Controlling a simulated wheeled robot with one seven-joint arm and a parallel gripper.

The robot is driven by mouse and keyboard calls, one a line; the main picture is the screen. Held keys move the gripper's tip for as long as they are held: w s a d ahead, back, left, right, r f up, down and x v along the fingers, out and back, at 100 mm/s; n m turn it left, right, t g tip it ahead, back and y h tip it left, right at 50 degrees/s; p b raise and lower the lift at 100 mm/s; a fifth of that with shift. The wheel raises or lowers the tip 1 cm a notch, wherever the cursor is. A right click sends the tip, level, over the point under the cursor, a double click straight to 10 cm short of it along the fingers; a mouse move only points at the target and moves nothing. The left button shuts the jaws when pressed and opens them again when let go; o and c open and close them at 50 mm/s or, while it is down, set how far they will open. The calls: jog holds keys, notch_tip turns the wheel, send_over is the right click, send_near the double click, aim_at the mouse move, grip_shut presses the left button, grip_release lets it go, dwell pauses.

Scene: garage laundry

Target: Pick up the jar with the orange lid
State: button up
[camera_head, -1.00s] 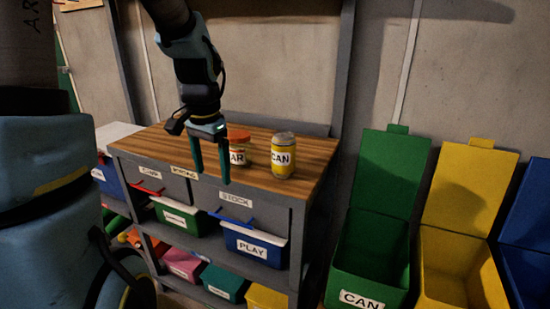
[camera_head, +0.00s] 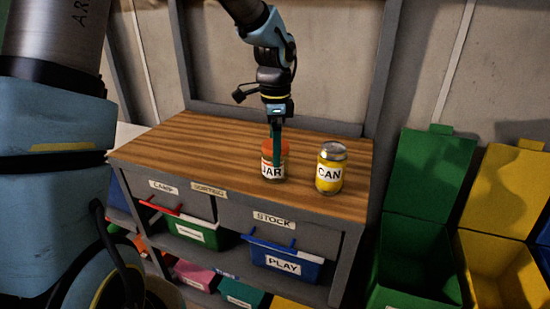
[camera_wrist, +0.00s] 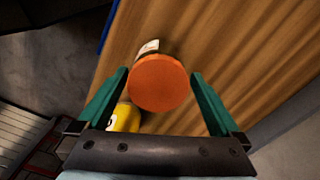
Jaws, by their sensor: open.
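The jar with the orange lid (camera_head: 274,162) stands upright on the wooden bench top, with a white label reading JAR. In the wrist view its round orange lid (camera_wrist: 158,82) lies ahead of and between the two green fingers. My gripper (camera_head: 275,150) points down over the jar, and one finger covers part of it in the head view. In the wrist view my gripper (camera_wrist: 160,95) is open, with a finger on each side of the lid and visible gaps. Whether the fingertips are below the lid's rim is hard to tell.
A yellow can (camera_head: 330,168) labelled CAN stands close to the right of the jar; its yellow edge shows by the left finger in the wrist view (camera_wrist: 124,117). The bench top (camera_head: 200,140) is clear to the left. Green (camera_head: 415,250) and yellow bins stand on the right.

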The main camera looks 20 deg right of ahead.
jog(key=shift+s+f+p, duration=0.15)
jog(key=shift+f+p, duration=0.15)
jog(key=shift+f, duration=1.5)
jog(key=c, duration=1.3)
jog(key=shift+r, duration=0.15)
